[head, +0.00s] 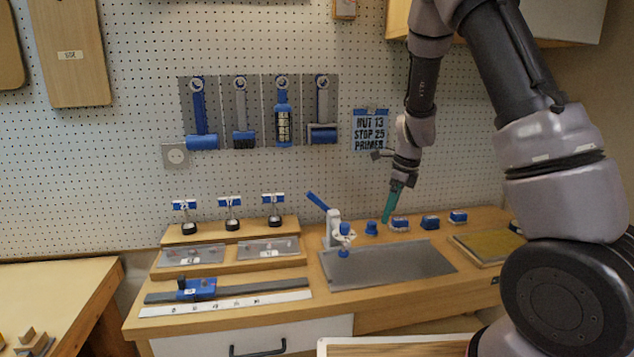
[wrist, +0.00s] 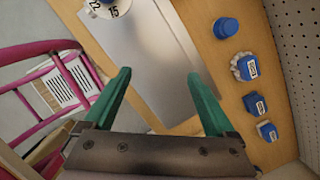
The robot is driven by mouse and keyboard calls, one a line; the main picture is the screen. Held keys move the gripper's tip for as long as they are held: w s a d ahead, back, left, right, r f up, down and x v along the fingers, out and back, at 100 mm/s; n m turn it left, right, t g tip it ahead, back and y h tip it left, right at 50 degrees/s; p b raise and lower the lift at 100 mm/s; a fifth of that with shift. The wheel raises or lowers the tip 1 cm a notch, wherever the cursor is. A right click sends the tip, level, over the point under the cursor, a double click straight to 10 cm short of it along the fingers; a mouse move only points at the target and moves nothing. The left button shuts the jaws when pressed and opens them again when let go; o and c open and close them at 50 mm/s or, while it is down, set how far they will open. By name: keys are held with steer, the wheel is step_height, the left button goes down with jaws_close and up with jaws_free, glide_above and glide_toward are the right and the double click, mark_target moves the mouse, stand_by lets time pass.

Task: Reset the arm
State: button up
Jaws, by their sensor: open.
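My arm comes in from the right in the head view. My gripper (head: 392,205) hangs fingers-down above the bench near its back edge, by the row of blue-topped items. In the wrist view, my gripper (wrist: 160,95) shows two green fingers spread wide apart. Nothing is between them. The grey metal plate (wrist: 145,55) on the bench lies below, seen between and beyond the fingers. The fingers look clear of the plate and of the blue items.
Blue-topped items (head: 430,222) line the bench's back right. A white stand with a blue lever (head: 333,228) is beside the grey plate (head: 390,264). A blue slider (head: 197,289) sits on a rail at front left. A pink frame (wrist: 40,85) shows in the wrist view. Pegboard stands behind.

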steer(key=s+d+r+n+t+y, duration=0.1)
steer(key=s+r+n, duration=0.3)
steer(key=r, duration=0.5)
steer(key=s+r+n+t+y, duration=0.1)
steer(key=s+r+n, duration=0.35)
steer(key=r, duration=0.45)
steer(key=s+d+r+n+t+h, duration=0.1)
steer(key=s+r+n+t, duration=0.1)
steer(key=s+r+n, duration=0.3)
steer(key=s+d+r+n+t+h, duration=0.1)
steer(key=s+r+n, duration=0.4)
steer(key=s, duration=0.6)
steer(key=shift+d+r+n+t, duration=0.15)
steer(key=shift+d+n+t, duration=0.3)
steer(key=shift+d, duration=0.3)
